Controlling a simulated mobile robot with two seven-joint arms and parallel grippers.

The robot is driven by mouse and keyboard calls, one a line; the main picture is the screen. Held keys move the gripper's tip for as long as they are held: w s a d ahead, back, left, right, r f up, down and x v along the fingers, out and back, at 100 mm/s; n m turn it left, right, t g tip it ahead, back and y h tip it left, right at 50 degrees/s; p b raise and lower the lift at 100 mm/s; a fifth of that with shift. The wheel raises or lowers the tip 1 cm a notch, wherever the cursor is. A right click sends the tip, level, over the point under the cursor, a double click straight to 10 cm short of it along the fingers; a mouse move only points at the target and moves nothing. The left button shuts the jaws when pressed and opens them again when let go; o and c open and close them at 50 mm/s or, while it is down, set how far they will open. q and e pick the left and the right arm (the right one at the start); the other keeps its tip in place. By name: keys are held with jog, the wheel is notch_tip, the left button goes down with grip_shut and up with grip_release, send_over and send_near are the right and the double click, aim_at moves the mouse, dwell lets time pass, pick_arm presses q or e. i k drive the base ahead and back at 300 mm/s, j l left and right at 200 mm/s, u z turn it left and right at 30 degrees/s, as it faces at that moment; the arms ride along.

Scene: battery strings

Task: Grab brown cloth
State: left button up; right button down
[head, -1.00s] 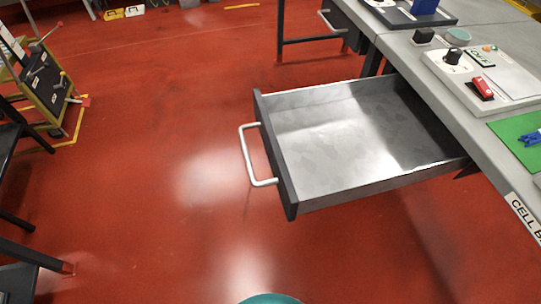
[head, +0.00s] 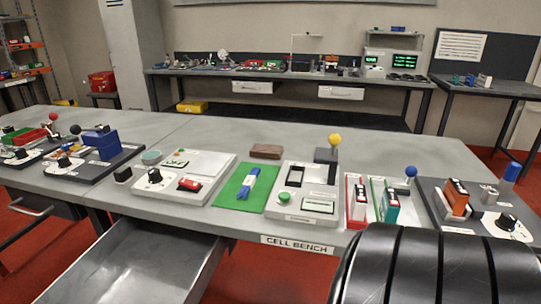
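A small brown folded item (head: 266,151), which looks like the brown cloth, lies flat on the grey cell bench (head: 225,130) in the head view. Neither of my grippers shows. A large black ribbed part, likely my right arm, fills the lower right corner and hides part of the bench's front edge.
An open, empty metal drawer (head: 130,262) juts out from the bench front at lower left. A white panel with a red switch (head: 189,184) stands left of the mat. Red and teal blocks (head: 390,205) stand to the right. The bench surface behind the brown item is clear.

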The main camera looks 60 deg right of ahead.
aim_at(262, 151)
jog(key=z, duration=1.95)
